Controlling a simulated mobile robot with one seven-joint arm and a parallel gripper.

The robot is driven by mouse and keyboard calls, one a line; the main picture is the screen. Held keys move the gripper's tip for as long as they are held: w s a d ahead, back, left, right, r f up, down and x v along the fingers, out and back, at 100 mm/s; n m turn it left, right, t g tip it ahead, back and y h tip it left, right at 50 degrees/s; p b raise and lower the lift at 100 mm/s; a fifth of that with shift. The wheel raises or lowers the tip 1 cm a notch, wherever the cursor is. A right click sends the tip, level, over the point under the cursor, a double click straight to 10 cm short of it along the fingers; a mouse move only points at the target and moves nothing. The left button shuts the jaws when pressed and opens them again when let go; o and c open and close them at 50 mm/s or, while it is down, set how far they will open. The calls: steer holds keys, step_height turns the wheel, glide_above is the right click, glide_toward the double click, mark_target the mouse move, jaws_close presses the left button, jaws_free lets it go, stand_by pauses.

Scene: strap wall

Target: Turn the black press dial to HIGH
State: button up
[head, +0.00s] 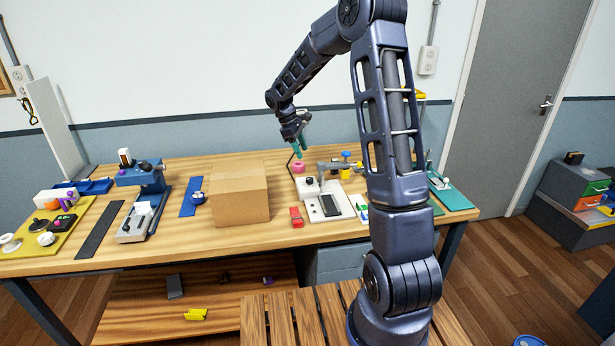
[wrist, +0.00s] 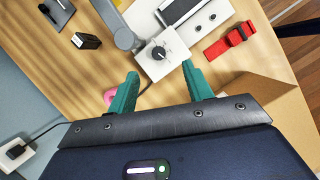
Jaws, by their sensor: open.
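The black press dial (head: 309,181) is a small round knob on a white control box (head: 302,188) at the left of a white and grey press. In the wrist view the dial (wrist: 158,53) carries a pale pointer line, with small marks around it too fine to read. My gripper (head: 301,148) is open and empty, its teal fingers pointing down above the table behind the box. In the wrist view its fingertips (wrist: 160,74) are spread, with the dial just beyond the gap between them. I see no contact with the dial.
A cardboard box (head: 239,193) stands left of the press. A red strap piece (head: 296,216) lies in front. A pink ring (head: 297,168) is behind the control box, near a dark cable. The press's grey arm (wrist: 123,38) rises beside the dial.

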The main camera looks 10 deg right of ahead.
mark_target(309, 178)
steer(key=shift+n, duration=0.3)
steer(key=x, duration=0.4)
steer(key=w+a+x, duration=0.1)
steer(key=x, duration=0.7)
steer(key=shift+w+a+f, duration=0.15)
steer(key=shift+w+f, duration=0.15)
steer(key=shift+f, duration=0.45)
steer(key=c, duration=1)
